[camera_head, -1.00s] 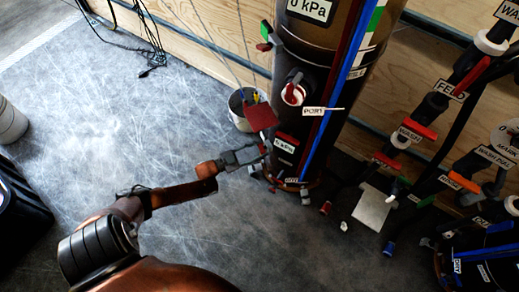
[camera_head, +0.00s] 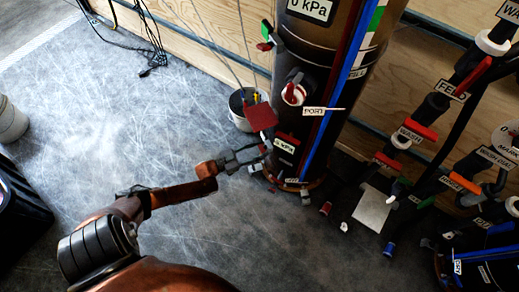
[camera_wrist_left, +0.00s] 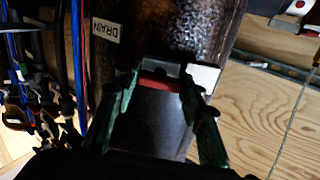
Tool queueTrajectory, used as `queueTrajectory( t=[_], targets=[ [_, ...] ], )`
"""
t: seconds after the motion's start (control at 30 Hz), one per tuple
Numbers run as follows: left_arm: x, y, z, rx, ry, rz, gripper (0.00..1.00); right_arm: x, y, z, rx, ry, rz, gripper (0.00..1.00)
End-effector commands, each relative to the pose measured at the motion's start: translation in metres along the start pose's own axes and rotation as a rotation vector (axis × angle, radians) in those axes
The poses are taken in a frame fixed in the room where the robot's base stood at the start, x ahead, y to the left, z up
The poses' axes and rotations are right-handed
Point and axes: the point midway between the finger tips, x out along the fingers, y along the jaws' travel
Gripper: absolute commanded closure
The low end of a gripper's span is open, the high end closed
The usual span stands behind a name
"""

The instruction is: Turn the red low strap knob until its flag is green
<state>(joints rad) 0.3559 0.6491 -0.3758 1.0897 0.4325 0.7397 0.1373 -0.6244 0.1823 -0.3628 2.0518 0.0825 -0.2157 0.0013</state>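The dark filter tank (camera_head: 322,75) stands upright right of my left gripper (camera_head: 262,155). A red square flag (camera_head: 262,117) sticks out from its lower left side, just above the gripper. In the left wrist view, the red low strap knob (camera_wrist_left: 160,82) shows as a short red bar between the two fingertips of my left gripper (camera_wrist_left: 160,86). The fingers stand apart, and the bar fills the gap and appears touched at both ends. In the head view this knob is hidden by the fingers or too small to make out. My right gripper is not in view.
A white bucket (camera_head: 240,122) stands behind the gripper, close to the tank. A higher green flag (camera_head: 265,29) is on the tank's left side. Pipes with red and orange handles (camera_head: 419,130) stand on the right.

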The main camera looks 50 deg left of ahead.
Motion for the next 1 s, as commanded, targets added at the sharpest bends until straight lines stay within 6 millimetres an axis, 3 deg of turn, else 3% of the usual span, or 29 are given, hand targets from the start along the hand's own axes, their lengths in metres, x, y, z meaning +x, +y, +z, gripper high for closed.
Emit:
queueTrajectory(
  t=[0.23, 0.57, 0.77, 1.0],
  targets=[
    [0.000, 0.000, 0.001, 0.001, -0.001, 0.000, 0.46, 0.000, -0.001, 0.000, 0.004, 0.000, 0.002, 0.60],
    [-0.003, 0.000, 0.001, 0.001, -0.001, 0.000, 0.45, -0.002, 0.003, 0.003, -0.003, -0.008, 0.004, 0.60],
    [-0.029, 0.000, 0.002, 0.001, -0.005, 0.000, 0.45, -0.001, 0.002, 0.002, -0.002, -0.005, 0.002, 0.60],
    [-0.079, 0.000, 0.001, 0.002, -0.003, 0.000, 0.45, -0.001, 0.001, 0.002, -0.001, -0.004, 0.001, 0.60]
  ],
)
